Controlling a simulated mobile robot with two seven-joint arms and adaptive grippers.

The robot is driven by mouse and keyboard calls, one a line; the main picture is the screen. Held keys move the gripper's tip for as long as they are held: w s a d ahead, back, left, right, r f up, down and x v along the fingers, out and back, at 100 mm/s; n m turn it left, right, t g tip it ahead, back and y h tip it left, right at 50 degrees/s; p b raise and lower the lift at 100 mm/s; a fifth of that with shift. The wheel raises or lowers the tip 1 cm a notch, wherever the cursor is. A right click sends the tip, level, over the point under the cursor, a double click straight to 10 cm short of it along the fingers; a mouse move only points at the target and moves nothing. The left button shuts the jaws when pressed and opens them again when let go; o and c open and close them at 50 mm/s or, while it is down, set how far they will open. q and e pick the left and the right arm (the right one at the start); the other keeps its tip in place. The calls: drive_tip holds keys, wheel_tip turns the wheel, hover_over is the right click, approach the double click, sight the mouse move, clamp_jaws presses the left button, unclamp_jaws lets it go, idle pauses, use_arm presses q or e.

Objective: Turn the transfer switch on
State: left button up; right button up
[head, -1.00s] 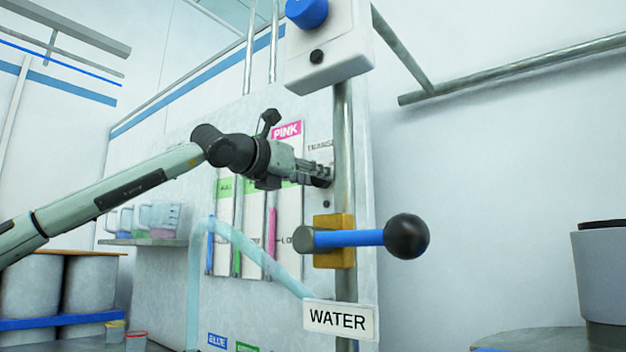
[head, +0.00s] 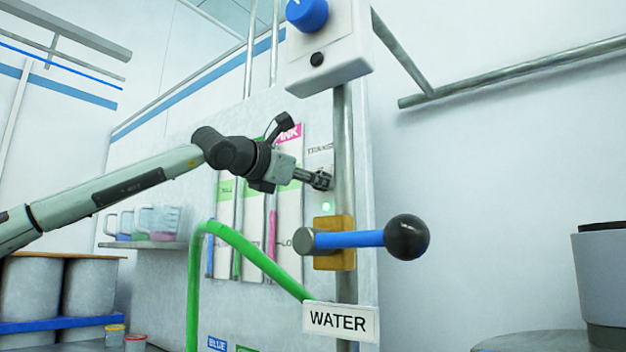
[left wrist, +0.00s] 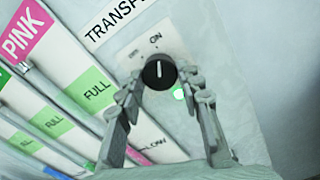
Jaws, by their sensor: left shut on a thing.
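The transfer switch is a black round knob (left wrist: 159,72) with a white pointer line, on a pale plate under a label reading "TRANSF". In the left wrist view its pointer is at about the "ON" mark. My left gripper (left wrist: 160,88) has its fingers on both sides of the knob and is shut on it. In the head view the left gripper (head: 322,180) is at the panel beside the metal pipe and hides the knob. A small green lamp (head: 326,207) glows below the gripper; it also shows in the left wrist view (left wrist: 179,94). My right gripper is not in view.
A metal pipe (head: 344,150) runs close to the right of the switch. A blue-handled valve lever (head: 350,239) with a black ball sticks out below. A white box (head: 335,62) with a blue knob hangs above. A green hose (head: 250,252) curves to the "WATER" sign (head: 338,321).

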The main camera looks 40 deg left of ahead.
use_arm(q)
drive_tip(key=o, duration=1.1)
drive_tip(key=shift+o, duration=0.2)
drive_tip(key=s+d, duration=0.1)
drive_tip(key=s, duration=1.1)
drive_tip(key=shift+d, duration=0.15)
